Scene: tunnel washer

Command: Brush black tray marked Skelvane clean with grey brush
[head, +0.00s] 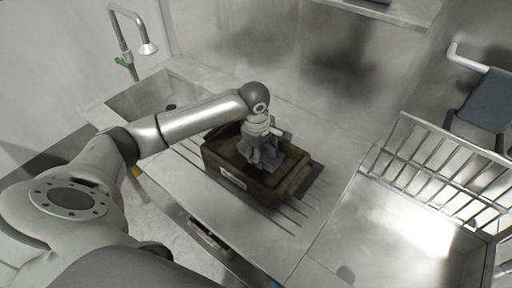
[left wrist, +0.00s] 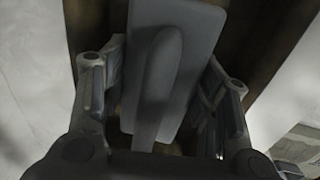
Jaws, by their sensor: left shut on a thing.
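The black tray marked Skelvane (head: 234,179) sits on the ribbed steel drainboard. Brown dirt covers much of it, and a pale label shows on its near side, too small to read. My left gripper (head: 262,160) points down into the tray and is shut on the grey brush. In the left wrist view the brush (left wrist: 172,60) is a grey slab with a raised handle, held between the two fingers (left wrist: 160,95). Its bristles are hidden beneath it, and I cannot tell whether they touch the tray floor. My right gripper is not in view.
A sink basin (head: 158,104) with a gooseneck tap (head: 129,45) lies behind left. Bare drainboard (head: 225,205) lies in front of the tray.

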